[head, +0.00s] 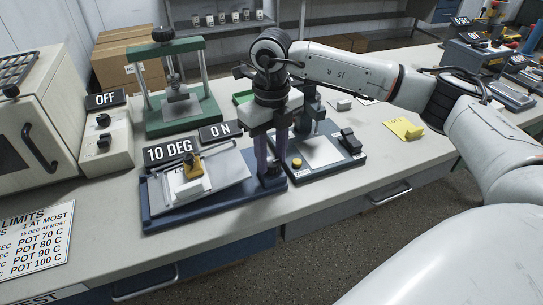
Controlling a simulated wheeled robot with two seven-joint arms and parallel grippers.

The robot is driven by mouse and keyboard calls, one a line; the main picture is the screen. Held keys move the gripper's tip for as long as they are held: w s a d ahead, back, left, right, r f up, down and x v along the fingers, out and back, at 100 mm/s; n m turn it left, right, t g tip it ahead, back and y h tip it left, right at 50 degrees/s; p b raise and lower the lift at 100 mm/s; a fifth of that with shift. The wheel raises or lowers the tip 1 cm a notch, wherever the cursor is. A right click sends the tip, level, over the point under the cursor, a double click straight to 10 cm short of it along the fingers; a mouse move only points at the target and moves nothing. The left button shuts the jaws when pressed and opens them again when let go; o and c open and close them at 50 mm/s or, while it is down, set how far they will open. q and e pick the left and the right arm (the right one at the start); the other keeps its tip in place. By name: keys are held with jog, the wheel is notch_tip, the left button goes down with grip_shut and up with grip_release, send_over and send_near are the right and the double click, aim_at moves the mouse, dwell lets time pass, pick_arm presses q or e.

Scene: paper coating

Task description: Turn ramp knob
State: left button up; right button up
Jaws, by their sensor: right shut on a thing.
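The ramp (215,209) is a blue base with a tilted pale plate (228,170) on it. My right gripper (271,170) reaches down at the ramp's right end, fingers pointing downward. It is shut on the ramp knob, which is mostly hidden between and behind the fingers. My left gripper is not in view.
A green press-like stand (182,115) is behind the ramp. A dark-based device (322,155) stands close to the right of my gripper. A white box with an "OFF" sign (105,100) is at left.

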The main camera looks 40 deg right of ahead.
aim_at(272, 162)
jog(key=shift+m, duration=1.2)
jog(key=shift+w, duration=0.1)
jog(key=o, duration=1)
jog(key=shift+o, duration=0.2)
jog(key=shift+r, duration=0.1)
notch_tip(272, 162, up, 10)
jog(key=shift+b, duration=0.4)
jog(key=shift+r, duration=0.1)
